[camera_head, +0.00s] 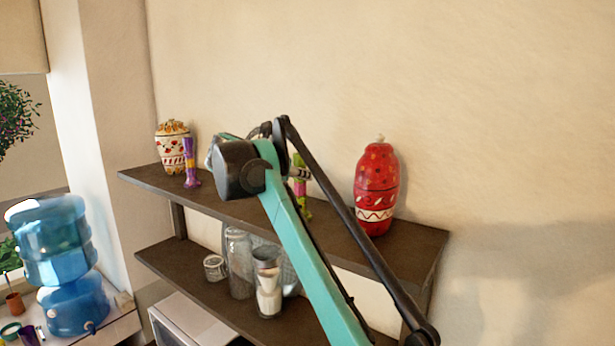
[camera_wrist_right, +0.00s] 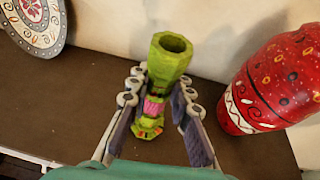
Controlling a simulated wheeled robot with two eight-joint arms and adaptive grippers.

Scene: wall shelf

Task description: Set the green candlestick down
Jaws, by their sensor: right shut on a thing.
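The green candlestick (camera_wrist_right: 168,58) has a pink band in its middle and a hollow round top. It stands about upright between the fingers of my right gripper (camera_wrist_right: 161,82), which is shut on it. My left gripper is not in view.
A red patterned jar (camera_head: 377,188) stands right of the candlestick. A purple candlestick (camera_head: 191,165) and a white-and-red pot (camera_head: 172,146) stand at the left end. A decorated plate (camera_wrist_right: 36,24) shows in the wrist view. Bare board lies right of the red jar. Glass jars (camera_head: 238,262) stand below.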

